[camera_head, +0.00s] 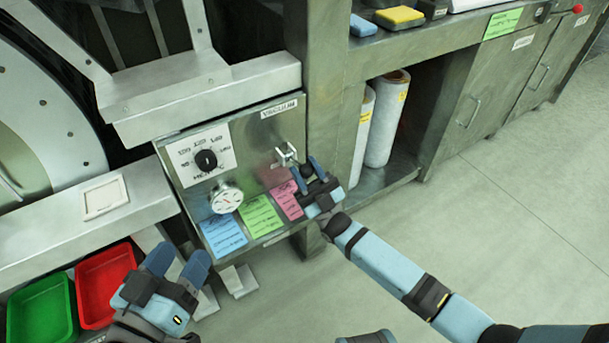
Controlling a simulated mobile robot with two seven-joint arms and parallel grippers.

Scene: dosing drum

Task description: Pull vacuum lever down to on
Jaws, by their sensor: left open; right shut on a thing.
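The vacuum lever (287,153) is on the grey control panel (262,150), below the VACUUM label (279,109). Its metal bracket shows, and its dark end is between the blue fingers of my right gripper (307,170). My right gripper is shut on the lever, with the arm coming in from the lower right. The fingers partly hide the handle, so its exact angle is hard to tell. My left gripper (179,262) is open and empty at the lower left, below the panel and apart from it.
The panel also has a black rotary knob (206,160), a round gauge (226,198) and blue, green and pink notes. A green bin (41,310) and a red bin (103,280) are at the lower left. White rolls (387,118) stand in the open shelf. The floor at right is clear.

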